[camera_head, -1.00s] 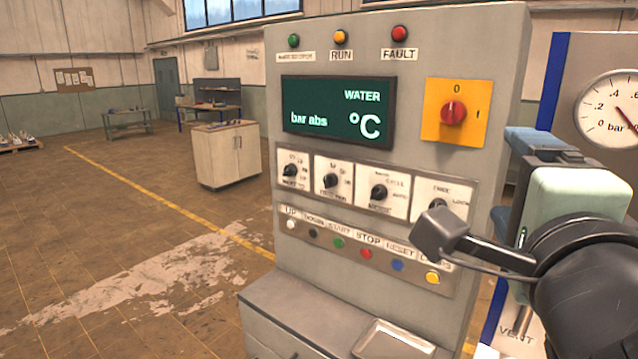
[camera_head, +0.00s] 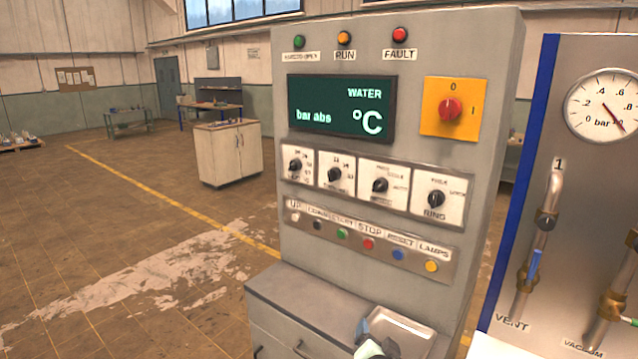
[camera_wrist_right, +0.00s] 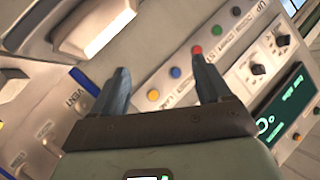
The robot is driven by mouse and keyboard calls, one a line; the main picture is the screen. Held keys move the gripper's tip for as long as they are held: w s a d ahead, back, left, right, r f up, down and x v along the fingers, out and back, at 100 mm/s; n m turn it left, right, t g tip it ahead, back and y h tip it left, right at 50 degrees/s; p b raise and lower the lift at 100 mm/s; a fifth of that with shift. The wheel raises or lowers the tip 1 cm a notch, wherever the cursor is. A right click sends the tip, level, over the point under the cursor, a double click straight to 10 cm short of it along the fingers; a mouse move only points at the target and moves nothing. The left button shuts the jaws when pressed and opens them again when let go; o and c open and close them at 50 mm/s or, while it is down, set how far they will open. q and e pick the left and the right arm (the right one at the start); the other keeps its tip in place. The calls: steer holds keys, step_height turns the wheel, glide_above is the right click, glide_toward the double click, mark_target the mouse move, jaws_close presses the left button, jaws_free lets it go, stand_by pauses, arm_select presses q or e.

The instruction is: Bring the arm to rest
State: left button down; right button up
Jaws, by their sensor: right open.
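My right gripper (camera_head: 364,332) shows only in part at the bottom edge of the head view, in front of the cabinet's lower ledge, near the metal tray (camera_head: 400,328). In the right wrist view its two blue-grey fingers (camera_wrist_right: 160,63) are spread apart with nothing between them. Beyond them are the control cabinet's coloured buttons. The rest of my right arm is outside the head view. My left gripper is not in view.
The grey control cabinet (camera_head: 400,35) stands close ahead, with a display (camera_head: 340,108), knobs and a red switch (camera_head: 450,110). At right is a panel with a gauge (camera_head: 604,105), pipes and valves. Open floor (camera_head: 130,250) lies to the left.

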steer(key=s+d+f+n+g+y, duration=0.15)
steer(key=s+f+g, duration=0.4)
steer(key=f, duration=0.95)
steer(key=s+f+n+g+y, duration=0.1)
steer(key=s+f+n+g, duration=0.1)
steer(key=s+f, duration=0.95)
steer(key=s+a+f+g+y, duration=0.1)
steer(key=s+f+g, duration=0.2)
steer(key=s+f, duration=0.5)
steer(key=s+a+f+n+g+y, duration=0.1)
steer(key=s+f+g, duration=0.3)
steer(key=s+f, duration=0.4)
steer(key=s+y, duration=0.1)
steer(key=s, duration=0.5)
steer(key=shift+s, duration=0.25)
